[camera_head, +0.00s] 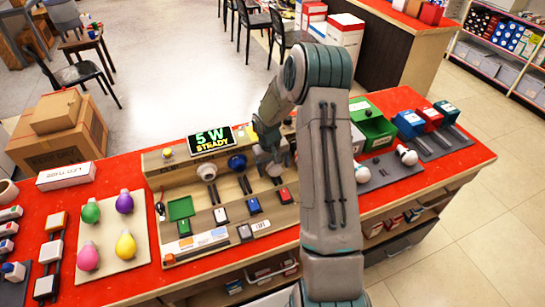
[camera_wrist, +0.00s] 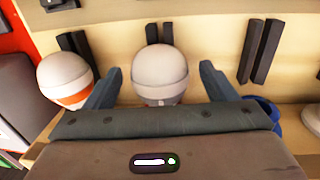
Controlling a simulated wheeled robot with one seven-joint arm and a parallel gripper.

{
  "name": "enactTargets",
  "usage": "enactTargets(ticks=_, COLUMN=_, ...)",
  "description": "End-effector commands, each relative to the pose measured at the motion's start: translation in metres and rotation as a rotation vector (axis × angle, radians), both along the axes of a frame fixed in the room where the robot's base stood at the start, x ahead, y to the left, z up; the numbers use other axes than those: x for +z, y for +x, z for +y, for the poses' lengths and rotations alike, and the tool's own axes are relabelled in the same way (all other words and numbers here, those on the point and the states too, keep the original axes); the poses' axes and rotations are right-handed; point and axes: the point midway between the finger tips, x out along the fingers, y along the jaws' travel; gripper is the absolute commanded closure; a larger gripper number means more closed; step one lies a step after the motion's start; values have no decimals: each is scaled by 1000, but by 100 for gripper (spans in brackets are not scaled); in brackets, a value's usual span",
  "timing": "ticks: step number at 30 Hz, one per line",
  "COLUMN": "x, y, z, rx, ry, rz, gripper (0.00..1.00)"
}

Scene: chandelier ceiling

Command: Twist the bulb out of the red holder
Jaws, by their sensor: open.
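In the wrist view a white round-headed bulb (camera_wrist: 160,62) stands between the two fingers of my gripper (camera_wrist: 160,76). The fingers are open, one on each side, with a visible gap to the bulb. The bulb's holder is mostly hidden behind the gripper body. A second white bulb (camera_wrist: 63,70) with an orange-red band below its head stands just left of the fingers. I cannot tell for sure which of these sits in the red holder. In the head view my gripper (camera_head: 268,160) is over the wooden board, partly hidden by my arm.
A blue holder (camera_head: 237,162) and a pale bulb (camera_head: 207,172) stand left of my gripper. A screen (camera_head: 212,140) reads "5 W STEADY". Coloured bulbs lie at left. A green bin (camera_head: 372,130) and white bulbs (camera_head: 406,156) are at right.

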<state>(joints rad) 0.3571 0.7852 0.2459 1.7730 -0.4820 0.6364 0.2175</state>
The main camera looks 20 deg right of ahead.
Motion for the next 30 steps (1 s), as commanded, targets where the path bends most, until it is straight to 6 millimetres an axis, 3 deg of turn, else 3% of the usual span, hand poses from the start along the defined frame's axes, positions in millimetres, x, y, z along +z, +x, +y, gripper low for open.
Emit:
enactTargets(ticks=11, x=-5, y=0, z=-1, rx=0, ry=0, rz=-1, gripper=22)
enactTargets(ticks=16, x=-5, y=0, z=-1, rx=0, ry=0, rz=-1, gripper=66)
enactTargets(ticks=17, x=-5, y=0, z=-1, rx=0, ry=0, rz=-1, gripper=70)
enactTargets(ticks=30, x=-6, y=0, z=-1, rx=1, ry=-14, rz=0, gripper=74)
